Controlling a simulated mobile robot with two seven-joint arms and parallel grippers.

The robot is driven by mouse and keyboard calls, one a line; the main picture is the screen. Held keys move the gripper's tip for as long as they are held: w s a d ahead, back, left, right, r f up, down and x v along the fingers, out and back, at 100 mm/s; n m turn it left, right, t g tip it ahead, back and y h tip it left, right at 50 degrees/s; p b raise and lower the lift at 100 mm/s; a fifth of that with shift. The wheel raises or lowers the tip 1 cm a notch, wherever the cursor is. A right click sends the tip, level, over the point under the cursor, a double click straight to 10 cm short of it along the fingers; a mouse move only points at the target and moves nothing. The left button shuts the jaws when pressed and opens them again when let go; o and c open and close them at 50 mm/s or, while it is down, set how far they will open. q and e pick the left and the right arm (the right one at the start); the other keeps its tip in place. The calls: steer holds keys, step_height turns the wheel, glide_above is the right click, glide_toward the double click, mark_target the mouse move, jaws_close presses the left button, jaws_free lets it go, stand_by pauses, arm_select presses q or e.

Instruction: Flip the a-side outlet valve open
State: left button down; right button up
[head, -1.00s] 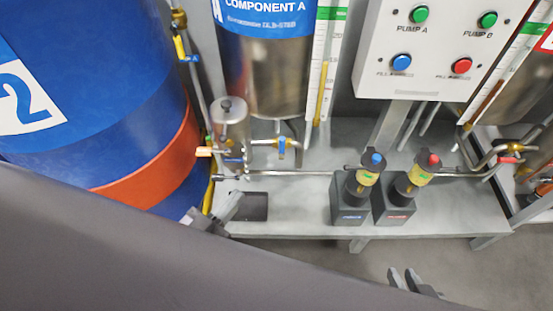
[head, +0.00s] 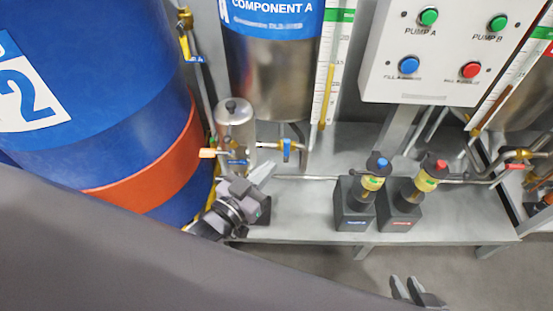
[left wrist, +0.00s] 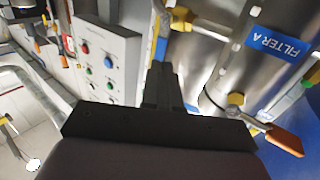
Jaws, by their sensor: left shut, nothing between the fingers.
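The valve with the blue lever (head: 287,150) sits on the pipe under the Component A tank (head: 270,75), its lever hanging down. I take it to be the a-side outlet valve. My left gripper (head: 264,172) is shut and empty, just below and left of that valve, in front of the filter's base. In the left wrist view its fingers (left wrist: 161,78) are together, pointing toward the pipework. A blue strip (left wrist: 161,48) shows just beyond the fingertips; I cannot tell if it is the lever. My right gripper (head: 407,288) is at the bottom, fingers apart, far from the valve.
The steel filter (head: 235,125) with an orange lever (head: 207,153) stands close left of the valve; its Filter A label (left wrist: 280,45) shows in the wrist view. A blue drum (head: 90,100) is at left. Two pumps (head: 353,205) and a control box (head: 440,50) are right.

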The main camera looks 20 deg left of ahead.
mark_target(285, 150)
arm_select(q)
steer(key=shift+b+x, duration=0.3)
steer(key=shift+x, duration=1.7)
